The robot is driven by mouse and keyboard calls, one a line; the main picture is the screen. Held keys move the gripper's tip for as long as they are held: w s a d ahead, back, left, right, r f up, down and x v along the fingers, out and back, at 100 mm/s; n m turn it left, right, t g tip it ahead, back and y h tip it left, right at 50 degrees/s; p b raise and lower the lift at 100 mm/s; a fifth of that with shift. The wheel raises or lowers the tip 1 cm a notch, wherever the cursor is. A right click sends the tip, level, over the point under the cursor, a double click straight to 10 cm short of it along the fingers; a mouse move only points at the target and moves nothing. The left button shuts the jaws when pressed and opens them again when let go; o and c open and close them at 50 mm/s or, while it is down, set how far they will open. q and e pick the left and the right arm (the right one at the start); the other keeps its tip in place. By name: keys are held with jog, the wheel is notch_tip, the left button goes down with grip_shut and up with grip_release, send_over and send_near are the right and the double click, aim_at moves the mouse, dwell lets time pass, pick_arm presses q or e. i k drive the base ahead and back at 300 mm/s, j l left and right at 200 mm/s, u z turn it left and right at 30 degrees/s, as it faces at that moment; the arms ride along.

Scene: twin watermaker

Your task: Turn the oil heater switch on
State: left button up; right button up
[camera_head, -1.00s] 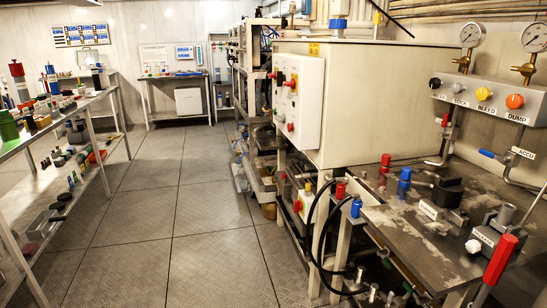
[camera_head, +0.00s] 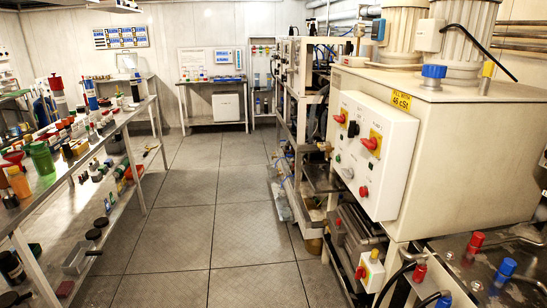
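A white control box (camera_head: 386,178) is fixed to the front of a large cream tank (camera_head: 470,135) at right. On its face are a red rotary switch (camera_head: 339,119), a second red rotary switch (camera_head: 372,143) on a yellow plate, a small black knob (camera_head: 353,128) between them, and a red button (camera_head: 363,191) low down. The labels are too small to read, so I cannot tell which control is the oil heater switch or its setting. Neither of my grippers is in view.
The tiled aisle floor (camera_head: 205,185) is clear. A bench with bottles and tools (camera_head: 125,118) runs along the left. Piping, a lower small box with a red switch (camera_head: 370,271), and a metal worktop (camera_head: 480,268) line the right side. A white table (camera_head: 195,83) stands at the back.

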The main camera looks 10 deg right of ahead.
aim_at(349, 173)
jog(key=i+j, duration=0.2)
jog(key=i, duration=0.7)
jog(key=i+j+u, duration=0.15)
jog(key=i, duration=0.75)
